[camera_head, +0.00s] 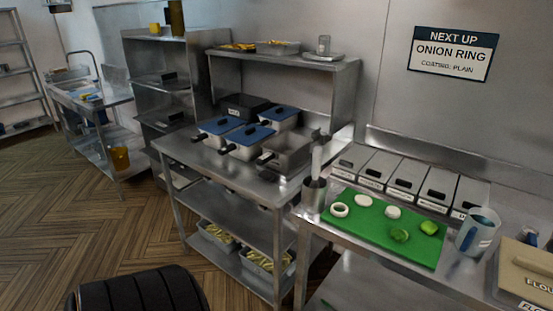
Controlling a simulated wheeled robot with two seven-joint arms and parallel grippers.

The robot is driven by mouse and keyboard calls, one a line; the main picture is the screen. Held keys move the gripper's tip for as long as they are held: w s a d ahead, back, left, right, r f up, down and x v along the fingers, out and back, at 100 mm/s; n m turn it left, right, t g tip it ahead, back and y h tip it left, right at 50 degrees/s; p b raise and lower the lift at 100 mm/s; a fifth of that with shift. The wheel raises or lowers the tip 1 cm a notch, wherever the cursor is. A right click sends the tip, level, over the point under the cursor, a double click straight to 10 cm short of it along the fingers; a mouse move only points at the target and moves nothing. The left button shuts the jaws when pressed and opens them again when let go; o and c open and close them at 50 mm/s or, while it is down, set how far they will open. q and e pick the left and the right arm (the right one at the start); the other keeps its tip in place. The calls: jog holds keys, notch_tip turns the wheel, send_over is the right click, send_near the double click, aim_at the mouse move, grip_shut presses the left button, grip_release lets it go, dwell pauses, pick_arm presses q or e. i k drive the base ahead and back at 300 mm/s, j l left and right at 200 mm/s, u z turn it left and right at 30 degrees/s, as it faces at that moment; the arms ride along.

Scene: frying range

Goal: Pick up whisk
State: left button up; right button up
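I cannot make out a whisk for certain. A metal cup (313,196) stands at the left end of the right-hand steel table, with an upright pale, slim shape (316,160) rising from it or just behind it. I cannot tell whether this is a utensil handle. Neither of my grippers is in view.
A green board (365,239) holds white rings and green pieces. Lidded bins (400,180) line up behind it. A blue-and-white pitcher (478,232) and a flour container (527,279) stand right. Fryers with blue lids (250,134) sit on the left-hand table. Wooden floor (75,225) is open at left.

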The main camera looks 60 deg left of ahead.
aim_at(316, 171)
jog(key=u, duration=1.45)
jog(key=i+l, duration=0.15)
jog(key=l, duration=0.1)
